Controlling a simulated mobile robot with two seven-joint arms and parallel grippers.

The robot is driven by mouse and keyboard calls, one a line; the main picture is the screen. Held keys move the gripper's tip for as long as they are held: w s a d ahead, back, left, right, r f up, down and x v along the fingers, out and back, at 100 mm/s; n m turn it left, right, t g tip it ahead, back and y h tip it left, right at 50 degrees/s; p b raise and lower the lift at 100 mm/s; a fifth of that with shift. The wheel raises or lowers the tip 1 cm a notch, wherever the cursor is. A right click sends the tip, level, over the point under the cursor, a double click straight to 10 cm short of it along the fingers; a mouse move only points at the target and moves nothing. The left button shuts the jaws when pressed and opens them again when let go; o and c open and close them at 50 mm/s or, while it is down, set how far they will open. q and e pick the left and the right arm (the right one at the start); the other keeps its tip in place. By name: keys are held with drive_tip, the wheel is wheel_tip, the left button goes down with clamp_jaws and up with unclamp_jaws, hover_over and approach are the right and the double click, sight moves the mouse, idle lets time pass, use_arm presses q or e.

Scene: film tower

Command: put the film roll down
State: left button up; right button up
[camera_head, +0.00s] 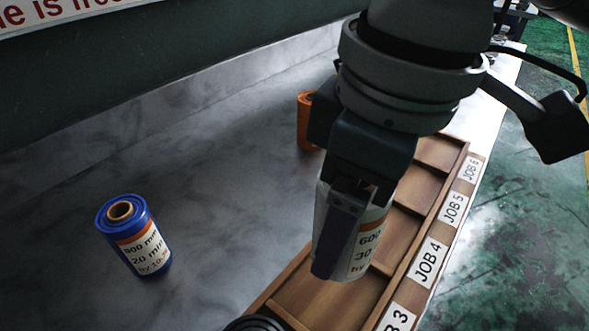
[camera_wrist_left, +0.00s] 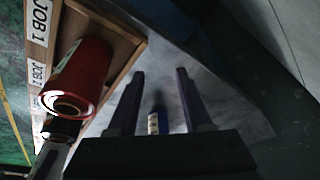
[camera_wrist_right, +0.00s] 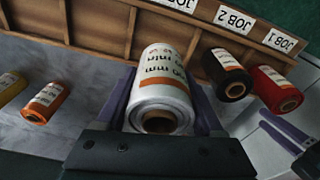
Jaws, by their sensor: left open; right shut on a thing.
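A white film roll with an orange band (camera_head: 364,247) is held in my right gripper (camera_head: 336,245), over the wooden tray (camera_head: 452,192) near the JOB 4 label. The roll shows large between the fingers of my right gripper (camera_wrist_right: 168,108) in the right wrist view, its cored end (camera_wrist_right: 159,122) towards the camera. Whether it touches the tray floor I cannot tell. My left gripper (camera_wrist_left: 160,98) is open, with nothing between its fingers up close; it is outside the head view.
A blue roll (camera_head: 135,238) stands on the grey table to the left, with clear surface around it. An orange roll (camera_head: 307,122) stands behind my right gripper. A black roll (camera_wrist_right: 232,78) and a red roll (camera_wrist_right: 274,88) are by JOB 2 and JOB 1. A yellow roll (camera_wrist_right: 10,88) shows too.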

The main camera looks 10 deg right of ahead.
use_arm(q)
wheel_tip(320, 180, down, 2)
drive_tip(key=shift+f+b, duration=0.1)
drive_tip(key=shift+b, duration=0.75)
use_arm(e)
wheel_tip(320, 180, down, 8)
drive_tip(key=shift+r, duration=0.1)
drive_tip(key=o, duration=1.6)
drive_tip(key=shift+c, duration=0.2)
drive_tip(key=r+p, duration=0.1)
drive_tip(key=r, duration=0.2)
drive_tip(key=r+p, duration=0.1)
drive_tip(key=r, duration=0.3)
drive_tip(key=d+r+p, duration=0.1)
drive_tip(key=r, duration=0.2)
drive_tip(key=shift+s+r, duration=0.35)
drive_tip(key=shift+s, duration=0.05)
use_arm(q)
drive_tip(key=shift+r, duration=1.8)
use_arm(e)
drive_tip(key=shift+s+r, duration=0.1)
drive_tip(key=shift+r, duration=0.5)
use_arm(q)
drive_tip(key=shift+p, duration=0.3)
